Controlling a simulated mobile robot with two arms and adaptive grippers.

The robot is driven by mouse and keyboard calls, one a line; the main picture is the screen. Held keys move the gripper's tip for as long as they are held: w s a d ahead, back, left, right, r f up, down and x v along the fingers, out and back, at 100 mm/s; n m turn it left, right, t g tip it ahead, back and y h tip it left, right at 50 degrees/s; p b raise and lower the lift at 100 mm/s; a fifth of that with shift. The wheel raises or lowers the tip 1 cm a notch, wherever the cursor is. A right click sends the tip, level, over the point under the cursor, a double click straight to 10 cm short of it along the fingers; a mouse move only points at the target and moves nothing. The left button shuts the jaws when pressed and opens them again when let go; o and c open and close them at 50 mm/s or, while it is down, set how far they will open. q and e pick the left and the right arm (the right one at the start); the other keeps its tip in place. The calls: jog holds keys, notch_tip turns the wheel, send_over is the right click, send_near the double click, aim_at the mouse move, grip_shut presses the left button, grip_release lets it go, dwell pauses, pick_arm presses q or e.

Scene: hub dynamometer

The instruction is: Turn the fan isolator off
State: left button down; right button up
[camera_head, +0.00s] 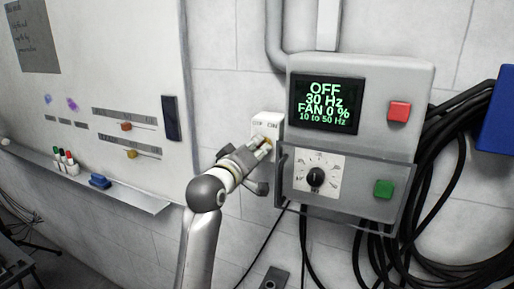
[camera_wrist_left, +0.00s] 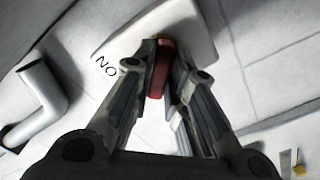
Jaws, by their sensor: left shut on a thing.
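The fan isolator (camera_head: 267,123) is a small white box on the wall, at the left edge of the grey control box. An "ON" mark shows on its face. In the left wrist view its white body (camera_wrist_left: 195,28) fills the top, with the lettering at its left part. Its red handle (camera_wrist_left: 160,68) sits between my left gripper's fingers (camera_wrist_left: 161,75), which are shut on it. In the head view my left gripper (camera_head: 264,146) reaches the isolator's lower front and hides most of the handle. The handle's exact angle is hard to tell. My right gripper is not in view.
The grey control box (camera_head: 425,78) has a screen (camera_head: 325,104) reading OFF, 30 Hz, FAN 0 %. It carries a red button (camera_head: 399,111), a green button (camera_head: 383,189) and a black dial (camera_head: 316,177). Black cables (camera_head: 450,165) hang at right. A whiteboard (camera_head: 110,75) is at left.

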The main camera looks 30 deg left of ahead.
pick_arm(q)
jog(key=c, duration=1.4)
grip_release()
jog(key=shift+c, duration=0.2)
jog(key=s, duration=1.2)
jog(key=shift+d, duration=0.35)
